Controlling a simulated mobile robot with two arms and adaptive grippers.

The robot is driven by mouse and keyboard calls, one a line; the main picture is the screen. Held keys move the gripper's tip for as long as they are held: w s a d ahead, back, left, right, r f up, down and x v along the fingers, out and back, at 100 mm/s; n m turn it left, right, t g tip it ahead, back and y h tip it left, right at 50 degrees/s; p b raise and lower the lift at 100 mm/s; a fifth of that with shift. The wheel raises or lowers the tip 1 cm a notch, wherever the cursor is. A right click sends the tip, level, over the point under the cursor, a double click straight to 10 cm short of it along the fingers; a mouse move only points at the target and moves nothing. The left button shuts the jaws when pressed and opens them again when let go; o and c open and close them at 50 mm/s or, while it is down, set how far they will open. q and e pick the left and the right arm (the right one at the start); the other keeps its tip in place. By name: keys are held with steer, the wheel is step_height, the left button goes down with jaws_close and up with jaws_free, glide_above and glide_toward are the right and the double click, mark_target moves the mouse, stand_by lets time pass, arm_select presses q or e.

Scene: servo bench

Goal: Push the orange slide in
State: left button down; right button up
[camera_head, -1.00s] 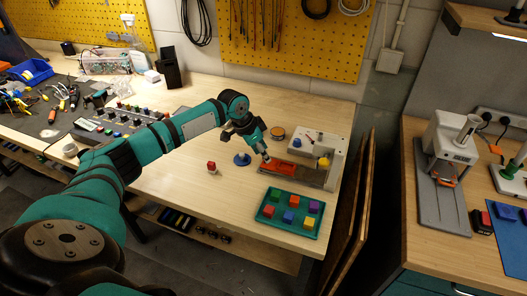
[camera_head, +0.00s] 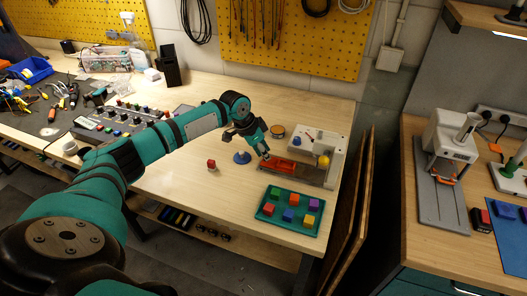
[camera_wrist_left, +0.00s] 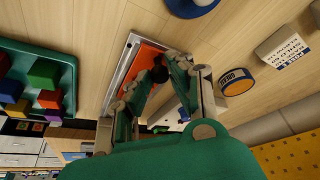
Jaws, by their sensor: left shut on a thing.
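The orange slide (camera_head: 284,168) lies flat in the long grey track (camera_head: 310,179) of a white bench fixture (camera_head: 327,144). In the wrist view the orange slide (camera_wrist_left: 147,57) lies in a light metal channel. My left gripper (camera_head: 266,157) is at the left end of the slide. In the wrist view my left gripper (camera_wrist_left: 158,77) is shut on a small dark knob (camera_wrist_left: 158,73) at the slide. The fingers hide part of the slide and track. My right gripper is not in view.
A green tray (camera_head: 263,209) of coloured cubes stands in front of the fixture. A round tin (camera_head: 277,131) sits behind. Bare tabletop lies to the left.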

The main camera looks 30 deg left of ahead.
mark_target(292, 166)
arm_select(q)
steer(key=shift+w+d+r, duration=0.1)
steer(key=shift+d, duration=0.2)
steer(key=d+p, duration=0.1)
steer(key=d, duration=0.1)
steer(key=w+d+p, duration=0.1)
steer(key=d, duration=0.1)
steer(key=d+p, duration=0.1)
steer(key=d, duration=0.1)
steer(key=shift+w+d, duration=0.3)
steer(key=shift+d, duration=0.4)
